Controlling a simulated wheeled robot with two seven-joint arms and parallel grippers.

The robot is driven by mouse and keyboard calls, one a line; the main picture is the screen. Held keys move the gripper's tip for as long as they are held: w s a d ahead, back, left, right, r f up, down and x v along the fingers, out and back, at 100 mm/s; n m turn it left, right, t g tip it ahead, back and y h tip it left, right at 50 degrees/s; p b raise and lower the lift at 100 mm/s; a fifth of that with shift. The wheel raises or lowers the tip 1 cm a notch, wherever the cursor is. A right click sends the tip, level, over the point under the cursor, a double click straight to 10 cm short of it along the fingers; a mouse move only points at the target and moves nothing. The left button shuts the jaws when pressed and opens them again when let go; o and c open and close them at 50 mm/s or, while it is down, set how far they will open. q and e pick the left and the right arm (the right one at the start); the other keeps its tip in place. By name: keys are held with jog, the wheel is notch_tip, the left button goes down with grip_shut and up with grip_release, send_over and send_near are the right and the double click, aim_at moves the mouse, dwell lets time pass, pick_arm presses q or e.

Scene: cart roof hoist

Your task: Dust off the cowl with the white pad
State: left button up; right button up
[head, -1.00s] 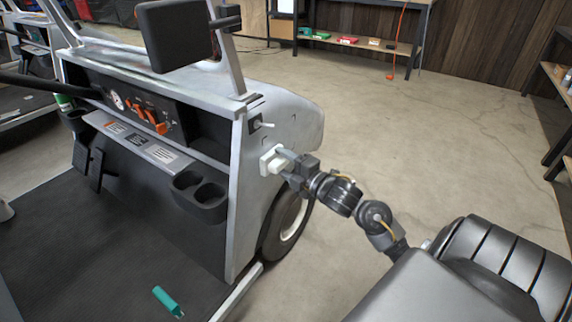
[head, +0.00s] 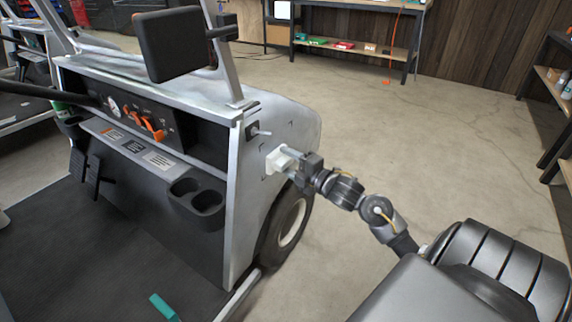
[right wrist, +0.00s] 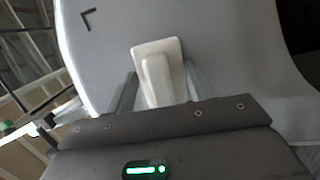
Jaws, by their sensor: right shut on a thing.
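The cowl (head: 300,118) is the pale grey front body of the cart, with small black corner marks on its side. The white pad (head: 276,161) is at the cowl's side, below a small lever switch. My right gripper (head: 290,160) is shut on the pad's raised grip. In the right wrist view the pad (right wrist: 158,66) lies between the two fingers, its flat plate facing the cowl (right wrist: 225,35). It appears to touch the surface, but the contact side is hidden. A corner mark shows above left of the pad there. My left gripper is out of view.
The cart's windshield post and black mirror (head: 170,45) rise above the cowl. The front wheel (head: 287,225) is below the pad. A teal object (head: 163,307) lies on the cart floor. Concrete floor is clear to the right; shelves (head: 355,42) stand at the back.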

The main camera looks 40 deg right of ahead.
aim_at(282, 170)
jog(key=shift+w+r, duration=0.1)
jog(key=shift+w, duration=0.05)
jog(key=shift+s+a+p, duration=0.2)
jog(key=shift+a, duration=0.45)
jog(key=shift+s+a+p, duration=0.15)
jog(key=shift+s+a, duration=0.1)
jog(key=shift+a, duration=0.45)
jog(key=shift+s+a+p, duration=0.2)
jog(key=shift+a, duration=0.45)
jog(key=s, duration=0.2)
jog(key=s+d+p, duration=0.1)
jog(key=s, duration=0.1)
jog(key=shift+d, duration=0.15)
jog(key=shift+s+d+p, duration=0.3)
jog(key=shift+s, duration=0.6)
jog(key=shift+s+d, duration=0.2)
jog(key=shift+s, duration=0.55)
jog(key=shift+s+d, duration=0.2)
jog(key=shift+s, duration=0.5)
